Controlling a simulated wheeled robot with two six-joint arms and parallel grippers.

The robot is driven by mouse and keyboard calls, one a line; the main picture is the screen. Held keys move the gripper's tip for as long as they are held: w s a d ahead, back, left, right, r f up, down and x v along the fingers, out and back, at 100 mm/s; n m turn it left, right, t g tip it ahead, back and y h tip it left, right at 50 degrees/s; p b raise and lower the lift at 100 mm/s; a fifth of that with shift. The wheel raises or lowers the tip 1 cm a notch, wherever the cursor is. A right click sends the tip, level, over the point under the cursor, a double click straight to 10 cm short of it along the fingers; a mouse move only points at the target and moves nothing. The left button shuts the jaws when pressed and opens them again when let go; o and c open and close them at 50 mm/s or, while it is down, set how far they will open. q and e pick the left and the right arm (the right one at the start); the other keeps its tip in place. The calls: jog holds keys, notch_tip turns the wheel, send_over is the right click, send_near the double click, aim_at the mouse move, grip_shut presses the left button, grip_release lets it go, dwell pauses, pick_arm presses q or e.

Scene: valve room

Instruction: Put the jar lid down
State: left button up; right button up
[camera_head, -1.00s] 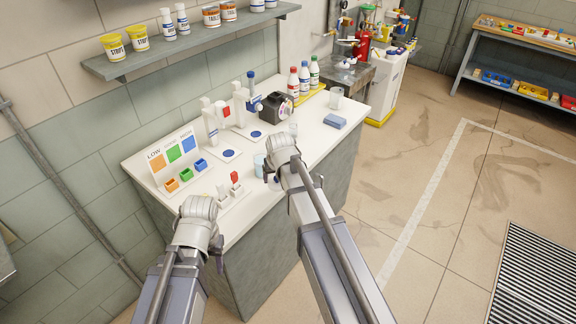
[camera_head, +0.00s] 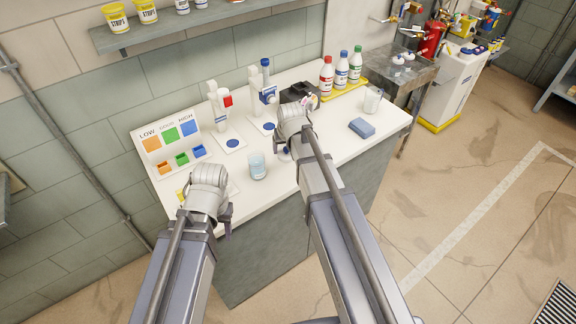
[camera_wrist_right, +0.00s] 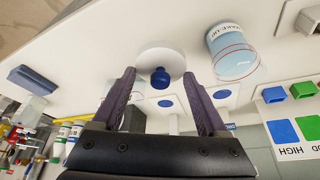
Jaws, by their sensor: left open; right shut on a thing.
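The jar lid, a white disc with a blue knob, shows in the right wrist view (camera_wrist_right: 161,60) between my right fingers (camera_wrist_right: 160,80). My right gripper (camera_head: 284,150) is shut on it over the counter, and in the head view the lid is mostly hidden behind the gripper. I cannot tell whether the lid touches the counter. The clear jar of pale blue liquid (camera_head: 257,168) stands upright on the counter, left of the right gripper. It also shows in the right wrist view (camera_wrist_right: 234,55), apart from the lid. My left gripper (camera_head: 226,214) is open at the counter's front left.
The white counter (camera_head: 318,172) has free room in front of the right gripper. A blue sponge-like block (camera_head: 362,128) and a clear beaker (camera_head: 373,100) are at right. Several bottles (camera_head: 341,72) stand behind. Coloured bins (camera_head: 182,159) and a colour chart (camera_head: 168,140) are at left.

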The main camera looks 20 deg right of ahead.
aim_at(286, 155)
notch_tip(286, 155, up, 2)
jog(key=shift+r+n+p, duration=0.25)
jog(key=shift+n+p, duration=0.15)
jog(key=shift+p, duration=0.5)
jog(key=shift+s+a, duration=0.1)
jog(key=shift+f+b, duration=0.4)
jog(key=shift+f, duration=0.05)
notch_tip(286, 155, down, 6)
jog(key=b, duration=0.5)
jog(key=shift+r+b, duration=0.15)
jog(key=shift+b, duration=0.2)
notch_tip(286, 155, down, 4)
jog(key=b, duration=0.3)
jog(key=shift+r+b, duration=0.2)
jog(key=shift+b, duration=0.15)
